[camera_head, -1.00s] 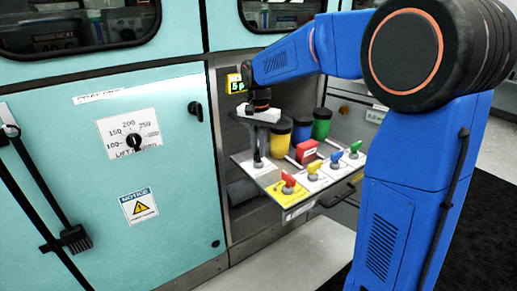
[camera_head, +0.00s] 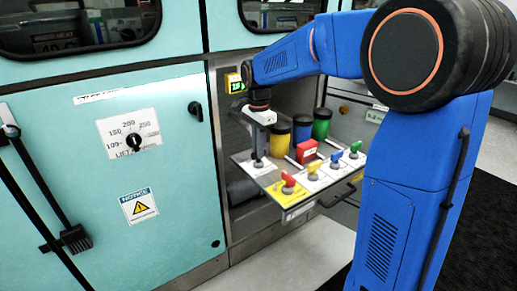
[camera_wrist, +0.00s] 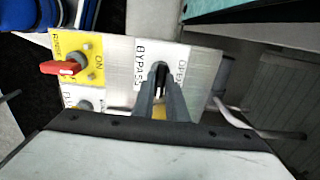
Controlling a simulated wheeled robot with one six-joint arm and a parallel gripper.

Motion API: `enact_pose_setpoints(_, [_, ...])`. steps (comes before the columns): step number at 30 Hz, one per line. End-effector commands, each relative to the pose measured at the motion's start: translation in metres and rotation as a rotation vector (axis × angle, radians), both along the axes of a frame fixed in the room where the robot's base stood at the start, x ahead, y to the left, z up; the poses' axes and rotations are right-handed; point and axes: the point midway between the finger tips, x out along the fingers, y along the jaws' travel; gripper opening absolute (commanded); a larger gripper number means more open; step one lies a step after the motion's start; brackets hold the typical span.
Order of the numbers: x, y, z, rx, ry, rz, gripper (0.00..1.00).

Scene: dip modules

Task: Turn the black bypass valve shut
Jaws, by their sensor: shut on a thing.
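The black bypass valve (camera_wrist: 161,72) stands on a white plate (camera_wrist: 141,80) lettered BYPASS and OPEN in the wrist view. My gripper (camera_wrist: 160,88) is shut on its handle, with a finger on either side, and the fingers hide much of it. In the head view my gripper (camera_head: 258,155) points straight down at the back left of the pulled-out valve panel (camera_head: 272,187). The valve is mostly hidden there.
A red-handled valve (camera_head: 288,182) on a yellow plate is at the panel's front. Yellow (camera_head: 313,168), blue (camera_head: 336,156) and green (camera_head: 354,148) handles run to its right. A lit display (camera_head: 234,83) hangs above.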

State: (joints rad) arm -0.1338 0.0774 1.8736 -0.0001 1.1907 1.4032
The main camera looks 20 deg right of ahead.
Motion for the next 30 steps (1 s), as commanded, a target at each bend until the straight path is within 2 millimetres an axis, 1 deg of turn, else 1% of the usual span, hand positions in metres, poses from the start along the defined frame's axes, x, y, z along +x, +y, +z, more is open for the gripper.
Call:
enact_pose_setpoints(10, [0.000, 0.000, 0.000, 0.000, 0.000, -0.003, 0.00])
enact_pose_setpoints(11, [0.000, 0.000, 0.000, 0.000, 0.000, -0.003, 0.15])
enact_pose_setpoints(12, [0.000, 0.000, 0.000, 0.000, 0.000, -0.003, 0.24])
enact_pose_setpoints(13, [0.000, 0.000, 0.000, 0.000, 0.000, -0.003, 0.31])
enact_pose_setpoints(23, [0.000, 0.000, 0.001, 0.000, -0.001, -0.003, 0.31])
enact_pose_setpoints(26, [0.000, 0.000, 0.008, 0.000, -0.001, -0.002, 0.31])
enact_pose_setpoints(30, [0.001, 0.000, 0.027, 0.001, -0.002, -0.002, 0.31])
